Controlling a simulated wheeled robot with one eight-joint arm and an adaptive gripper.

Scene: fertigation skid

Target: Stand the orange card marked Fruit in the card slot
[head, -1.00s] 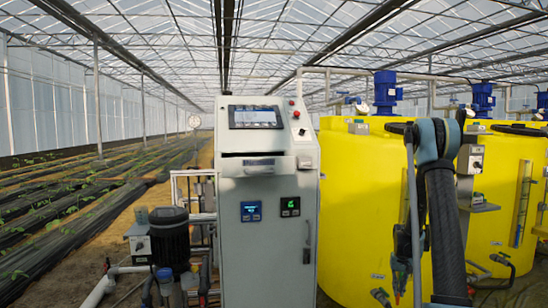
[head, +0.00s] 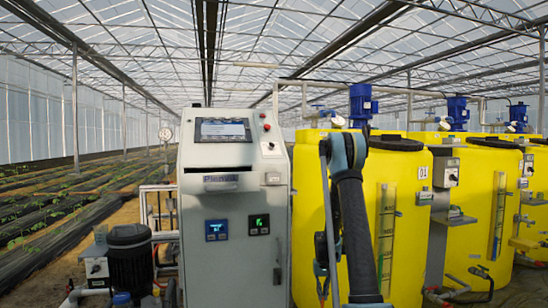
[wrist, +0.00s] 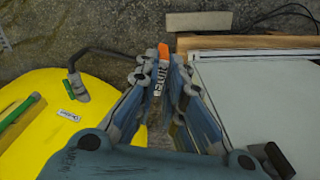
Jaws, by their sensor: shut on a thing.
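An orange card (wrist: 162,53) shows end-on between the fingers of my gripper (wrist: 161,76) in the wrist view. Its face has dark lettering that looks like Fruit on a pale area. My gripper is shut on it. In the head view my gripper (head: 323,284) hangs low, pointing down in front of a yellow tank and right of the grey cabinet (head: 200,270). I cannot tell which is the card slot.
Yellow tanks (head: 408,230) with blue motors stand close on the right. A pump (head: 131,262) and pipes are at the cabinet's left. Planted rows (head: 50,215) lie further left. In the wrist view, a tank edge is left and a pale flat surface (wrist: 260,100) right.

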